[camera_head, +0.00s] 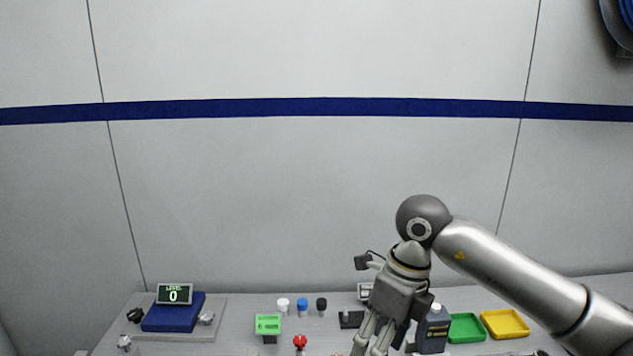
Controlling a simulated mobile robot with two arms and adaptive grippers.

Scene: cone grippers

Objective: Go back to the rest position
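My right arm comes in from the right and bends down at a dark round joint. My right gripper (368,349) points down over the right half of the bench. Its two fingers stand apart with a gap between them, and I see nothing held there. The fingertips reach the picture's bottom edge, so their very ends are hard to see. My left gripper is not in view.
A blue device (172,317) with a display reading 0 stands at the left of the bench. A green sign (268,324), small caps and a red knob (300,342) are in the middle. A dark bottle (433,332), green tray (467,338) and yellow tray (505,335) stand right of the gripper.

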